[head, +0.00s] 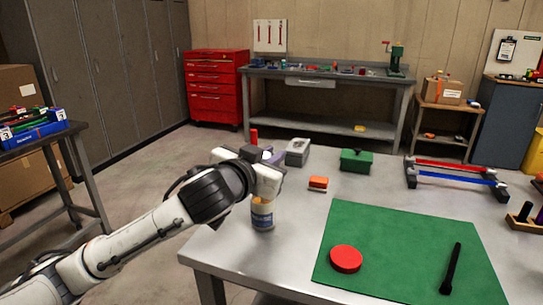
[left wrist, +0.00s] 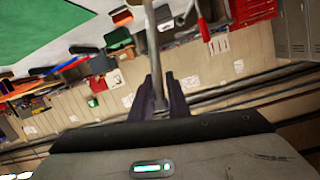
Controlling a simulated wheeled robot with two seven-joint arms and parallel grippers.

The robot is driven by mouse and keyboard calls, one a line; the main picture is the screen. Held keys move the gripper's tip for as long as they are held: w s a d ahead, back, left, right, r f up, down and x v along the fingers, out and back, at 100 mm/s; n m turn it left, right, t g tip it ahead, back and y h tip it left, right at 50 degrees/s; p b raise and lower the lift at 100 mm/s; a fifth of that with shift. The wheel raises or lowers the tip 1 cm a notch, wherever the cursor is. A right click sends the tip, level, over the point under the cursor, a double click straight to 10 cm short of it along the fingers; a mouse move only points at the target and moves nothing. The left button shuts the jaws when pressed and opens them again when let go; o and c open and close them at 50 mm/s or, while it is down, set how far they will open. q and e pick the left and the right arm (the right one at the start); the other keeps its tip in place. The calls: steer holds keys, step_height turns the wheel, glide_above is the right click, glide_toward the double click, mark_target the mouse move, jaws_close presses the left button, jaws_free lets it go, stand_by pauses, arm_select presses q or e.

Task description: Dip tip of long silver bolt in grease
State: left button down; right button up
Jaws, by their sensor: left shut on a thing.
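A long silver bolt (left wrist: 149,30) is held between the dark fingers of my left gripper (left wrist: 157,92), as the left wrist view shows. The tub stands upright near the left edge of the table. The bolt's tip is hidden in the head view, so I cannot tell whether it is inside the tub. A round red lid (head: 346,259) lies on the green mat. My right gripper is out of view.
A green mat (head: 395,235) covers the front of the grey table, with a black bolt-like rod (head: 451,268) on it. Behind are an orange block (head: 318,183), a green box (head: 356,161) and a rack with red and blue bars (head: 455,178).

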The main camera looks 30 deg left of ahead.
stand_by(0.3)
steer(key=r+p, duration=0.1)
steer(key=p, duration=0.1)
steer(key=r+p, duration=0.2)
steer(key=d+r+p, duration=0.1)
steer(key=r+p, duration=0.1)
steer(key=p, duration=0.1)
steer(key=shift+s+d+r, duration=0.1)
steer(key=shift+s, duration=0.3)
stand_by(0.7)
